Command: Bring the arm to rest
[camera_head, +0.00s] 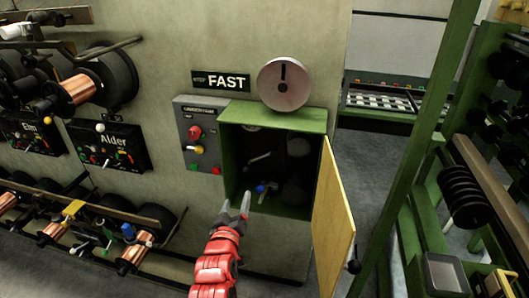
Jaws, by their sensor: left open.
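My left arm is red and reaches up from the bottom of the head view. Its left gripper (244,207) is open and empty, with its grey fingers pointing up at the front of a green wall cabinet (272,114). The cabinet's yellow door (333,220) stands open to the right. Inside the dark cabinet are a small blue knob (260,189) and dim shapes that I cannot make out. I cannot tell whether the fingertips are inside the opening or just before it. My right gripper is not in view.
A grey control box (201,135) with red and yellow knobs adjoins the cabinet's left side. A round metal disc (284,83) is above it, beside a FAST sign (221,81). Copper spools (76,90) line the left wall. A green rack (413,235) stands right. Grey floor (378,170) lies between.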

